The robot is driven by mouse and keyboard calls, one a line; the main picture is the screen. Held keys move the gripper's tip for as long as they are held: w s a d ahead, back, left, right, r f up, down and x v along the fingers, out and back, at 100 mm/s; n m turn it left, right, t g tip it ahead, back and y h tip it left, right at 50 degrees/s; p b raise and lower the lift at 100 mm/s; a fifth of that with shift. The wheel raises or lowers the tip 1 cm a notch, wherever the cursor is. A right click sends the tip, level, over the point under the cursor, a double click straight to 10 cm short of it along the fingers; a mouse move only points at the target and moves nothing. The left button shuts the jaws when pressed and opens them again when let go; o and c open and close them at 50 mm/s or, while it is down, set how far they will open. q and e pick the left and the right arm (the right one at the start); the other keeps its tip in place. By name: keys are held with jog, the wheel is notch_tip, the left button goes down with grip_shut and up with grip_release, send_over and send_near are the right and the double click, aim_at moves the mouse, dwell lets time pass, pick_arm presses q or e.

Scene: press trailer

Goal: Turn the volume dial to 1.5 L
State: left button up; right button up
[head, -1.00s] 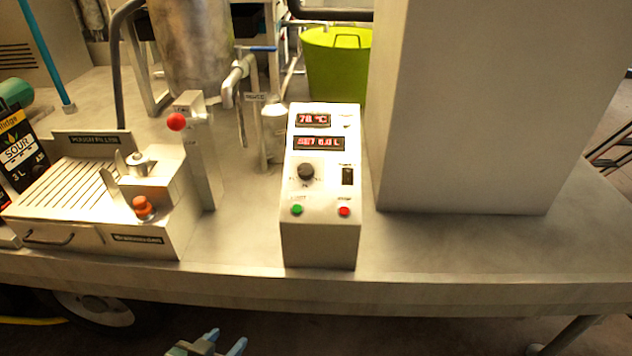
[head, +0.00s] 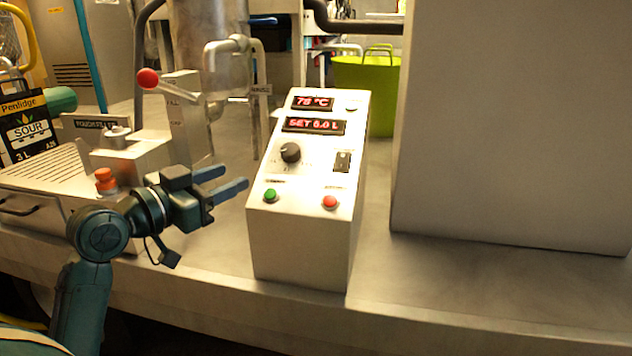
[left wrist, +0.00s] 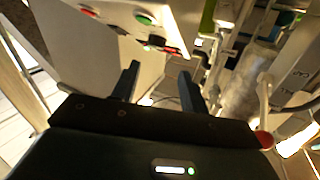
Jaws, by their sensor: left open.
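The control box (head: 300,240) stands on the metal bench in the head view. Its black volume dial (head: 290,152) sits on the sloped face, left of a black switch. The lower display (head: 314,125) reads SET 6.0 L; the upper one (head: 313,102) reads 78 °C. My left gripper (head: 228,182) is open and empty, just left of the box, below and left of the dial, apart from it. In the left wrist view its fingers (left wrist: 158,85) are spread, with the box (left wrist: 95,50) at upper left. My right gripper is out of view.
A green button (head: 270,195) and a red button (head: 330,202) sit below the dial. The pouch filler with an orange knob (head: 106,180) and a red-ball lever (head: 148,78) stand left. A large grey cabinet (head: 510,130) stands right. Bench right of the box is clear.

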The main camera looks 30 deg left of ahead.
aim_at(285, 153)
pick_arm(q)
jog(key=shift+m, duration=0.3)
jog(key=w+d, duration=0.1)
jog(key=w, duration=0.3)
jog(key=w+d, duration=0.1)
jog(key=w, duration=0.3)
jog(key=w+d, duration=0.1)
jog(key=w, duration=0.4)
jog(key=shift+d+r+b, duration=0.15)
jog(key=shift+r+b, duration=0.05)
jog(key=shift+b, duration=0.15)
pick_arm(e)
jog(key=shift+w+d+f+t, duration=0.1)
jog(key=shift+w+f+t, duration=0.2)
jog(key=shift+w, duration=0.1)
pick_arm(q)
jog(key=c, duration=0.7)
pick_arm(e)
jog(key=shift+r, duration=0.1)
